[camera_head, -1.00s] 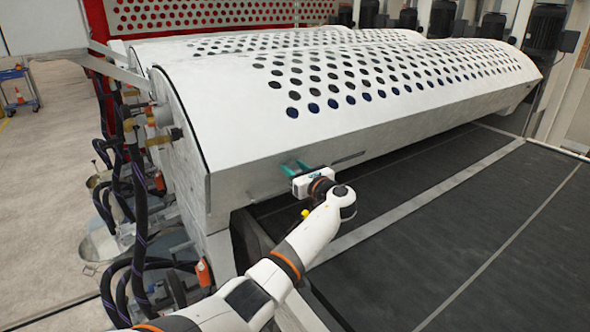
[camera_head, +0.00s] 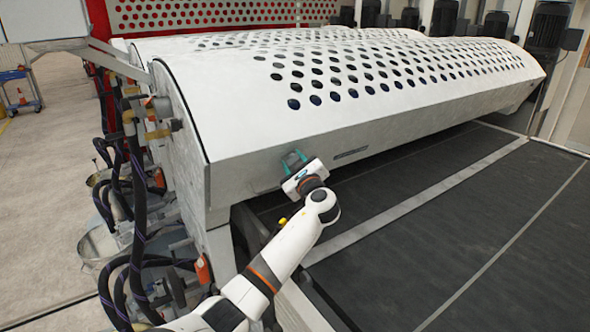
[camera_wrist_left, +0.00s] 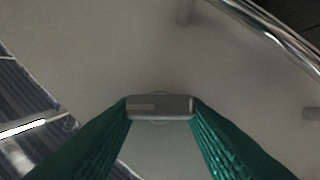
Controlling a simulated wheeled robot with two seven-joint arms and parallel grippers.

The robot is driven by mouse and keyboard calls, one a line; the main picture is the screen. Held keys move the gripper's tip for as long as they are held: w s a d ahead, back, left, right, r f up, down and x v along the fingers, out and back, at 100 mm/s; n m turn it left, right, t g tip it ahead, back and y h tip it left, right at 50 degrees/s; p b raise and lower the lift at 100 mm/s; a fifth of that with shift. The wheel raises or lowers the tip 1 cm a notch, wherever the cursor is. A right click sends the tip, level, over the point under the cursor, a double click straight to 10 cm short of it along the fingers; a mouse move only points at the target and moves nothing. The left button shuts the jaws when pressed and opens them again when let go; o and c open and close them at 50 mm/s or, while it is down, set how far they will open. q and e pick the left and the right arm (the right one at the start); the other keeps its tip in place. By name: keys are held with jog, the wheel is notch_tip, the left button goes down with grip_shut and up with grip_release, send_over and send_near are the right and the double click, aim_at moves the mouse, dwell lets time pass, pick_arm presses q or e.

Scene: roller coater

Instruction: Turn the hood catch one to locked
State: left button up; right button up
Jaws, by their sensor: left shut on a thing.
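The hood (camera_head: 330,85) is a long white curved cover with rows of round holes, and it is down over the machine. The hood catch (camera_wrist_left: 160,107) is a small grey bar on a round base on the hood's front face. My left gripper (camera_head: 293,160) is at the lower front face of the hood, near its left end. In the left wrist view its two green fingers sit on either side of the catch, shut on its ends. In the head view the catch is hidden by the gripper. My right gripper is in neither view.
A metal rail (camera_wrist_left: 275,35) runs close to the catch at the upper right of the wrist view. A dark conveyor bed (camera_head: 440,230) lies in front of the hood. Black hoses (camera_head: 130,230) hang at the machine's left end.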

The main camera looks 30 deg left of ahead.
pick_arm(q)
jog(key=n+t+b, duration=0.2)
jog(key=n+b, duration=0.1)
jog(key=b, duration=0.4)
jog(key=f+n+t+b, duration=0.1)
jog(key=n+t+b, duration=0.1)
jog(key=b, duration=0.6)
jog(key=shift+s+a+f+n+t+b, duration=0.1)
jog(key=shift+a+f+n+t+b, duration=0.15)
jog(key=shift+n, duration=0.45)
jog(key=shift+r+n+b, duration=0.25)
jog(key=shift+n+b, duration=0.05)
jog(key=shift+b, duration=0.45)
jog(key=o, duration=1)
jog(key=b+v, duration=0.2)
jog(key=v, duration=1)
jog(key=shift+f, duration=0.15)
